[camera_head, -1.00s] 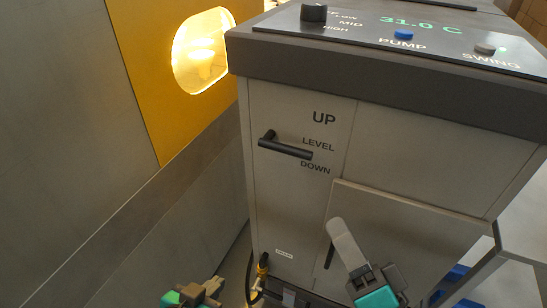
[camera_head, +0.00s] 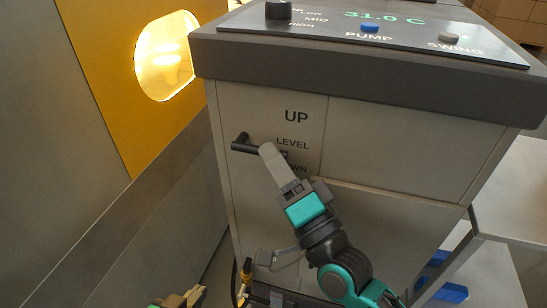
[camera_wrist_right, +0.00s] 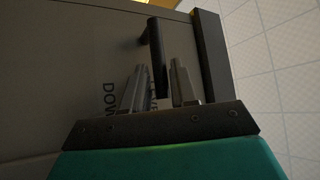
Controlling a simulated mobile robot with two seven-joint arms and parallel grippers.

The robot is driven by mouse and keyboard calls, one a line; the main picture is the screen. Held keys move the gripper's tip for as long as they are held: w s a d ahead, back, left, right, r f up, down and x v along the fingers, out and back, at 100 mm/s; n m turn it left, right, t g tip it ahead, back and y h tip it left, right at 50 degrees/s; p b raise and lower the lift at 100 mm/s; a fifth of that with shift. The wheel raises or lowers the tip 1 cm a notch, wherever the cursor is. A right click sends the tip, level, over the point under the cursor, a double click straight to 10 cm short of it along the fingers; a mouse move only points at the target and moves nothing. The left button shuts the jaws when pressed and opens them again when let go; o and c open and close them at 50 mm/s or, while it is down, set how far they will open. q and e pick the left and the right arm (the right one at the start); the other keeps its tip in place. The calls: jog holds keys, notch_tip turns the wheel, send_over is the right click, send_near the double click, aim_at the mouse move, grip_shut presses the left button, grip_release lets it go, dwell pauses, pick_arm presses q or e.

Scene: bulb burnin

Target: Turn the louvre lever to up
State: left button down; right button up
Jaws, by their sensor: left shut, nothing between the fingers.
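The louvre lever (camera_head: 243,146) is a black bar handle on the cabinet's front panel, beside the labels UP, LEVEL and DOWN. From its left end it slopes slightly down to the right, toward the LEVEL and DOWN lettering; its right part is hidden behind my right gripper (camera_head: 268,150). In the right wrist view the lever (camera_wrist_right: 155,45) stands between the two fingers of my right gripper (camera_wrist_right: 158,66), which are apart with gaps on both sides. My left gripper (camera_head: 182,299) is low at the bottom edge, shut and empty, away from the lever.
The cabinet top (camera_head: 400,62) overhangs above the lever and carries a black knob (camera_head: 278,9), a blue PUMP button (camera_head: 370,26) and a SWING button (camera_head: 449,37). A yellow panel with a lit window (camera_head: 165,57) stands to the left. Blue bins (camera_head: 437,272) lie at the lower right.

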jog(key=shift+w+a+r, duration=0.1)
jog(key=shift+w+a, duration=0.05)
jog(key=shift+w, duration=0.1)
jog(key=shift+c, duration=0.2)
grip_shut()
